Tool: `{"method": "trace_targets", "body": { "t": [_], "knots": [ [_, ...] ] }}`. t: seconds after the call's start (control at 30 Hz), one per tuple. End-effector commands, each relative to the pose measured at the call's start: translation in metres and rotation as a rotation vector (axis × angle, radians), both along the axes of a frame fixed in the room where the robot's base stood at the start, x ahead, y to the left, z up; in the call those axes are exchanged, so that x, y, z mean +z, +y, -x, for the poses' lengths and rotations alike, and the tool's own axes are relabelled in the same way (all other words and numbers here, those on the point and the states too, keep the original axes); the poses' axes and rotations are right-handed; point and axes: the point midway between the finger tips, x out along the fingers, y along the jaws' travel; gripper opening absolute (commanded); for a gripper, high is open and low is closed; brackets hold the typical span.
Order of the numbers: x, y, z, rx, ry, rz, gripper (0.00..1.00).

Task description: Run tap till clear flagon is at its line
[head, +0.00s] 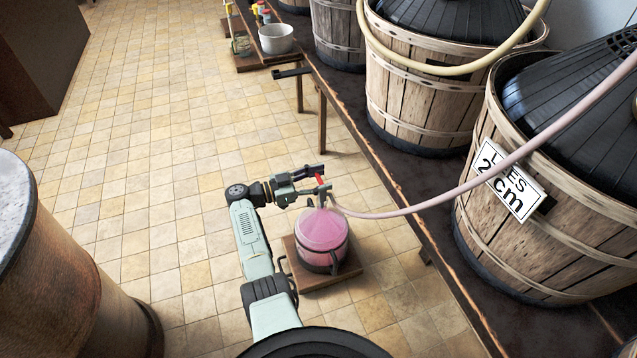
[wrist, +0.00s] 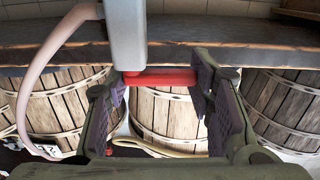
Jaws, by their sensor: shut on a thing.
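The clear flagon (head: 322,232) stands upright with pink liquid in it, below the tap. Its fill line and the exact liquid level are too small to tell. The tap has a red lever (head: 320,179), which also shows in the wrist view (wrist: 160,76), with a grey body (wrist: 125,35) beside it. My gripper (head: 311,183) is at the tap, above the flagon. My gripper and the tap hide part of the flagon's neck.
The flagon stands on a low wooden board (head: 347,272) on the tiled floor. A pink hose (head: 440,203) runs from the tap toward a basket demijohn (head: 480,225) labelled "LEES 2 cm". More baskets stand on a dark bench (head: 425,180).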

Motion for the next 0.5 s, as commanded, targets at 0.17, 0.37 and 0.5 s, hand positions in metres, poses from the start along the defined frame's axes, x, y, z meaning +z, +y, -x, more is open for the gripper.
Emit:
{"method": "trace_targets", "body": {
  "t": [0.17,0.37,0.5],
  "knots": [
    [0.0005,-0.0011,0.0002,-0.007,0.001,0.001,0.20],
    [0.0007,-0.0014,0.0001,-0.007,0.001,0.001,0.20],
    [0.0007,-0.0013,0.0000,-0.006,0.000,0.001,0.56]
  ]
}}
